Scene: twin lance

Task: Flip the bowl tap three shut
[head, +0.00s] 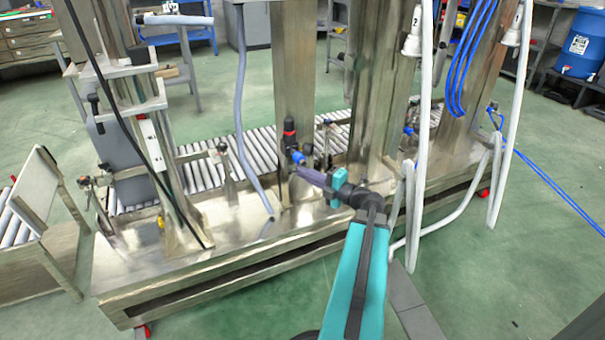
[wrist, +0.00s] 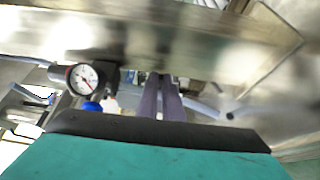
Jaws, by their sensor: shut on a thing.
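A black air unit with a red top (head: 289,130) is fixed to the front of the middle steel post in the head view. A blue part (head: 298,157) sits at its lower end. My gripper (head: 300,170) reaches up to just below and right of this blue part. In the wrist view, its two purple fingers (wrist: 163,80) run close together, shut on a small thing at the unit. The bowl tap is too small and covered at the fingertips, so its angle cannot be told. A round pressure gauge (wrist: 84,78) and a blue part (wrist: 92,107) show left of the fingers.
Steel posts (head: 375,100) stand on both sides of the unit, on a steel bench (head: 240,225). A roller conveyor (head: 205,170) runs behind. A grey hose (head: 243,100) hangs left of the unit, and white pipes (head: 420,150) stand right of my arm. Green floor is open in front.

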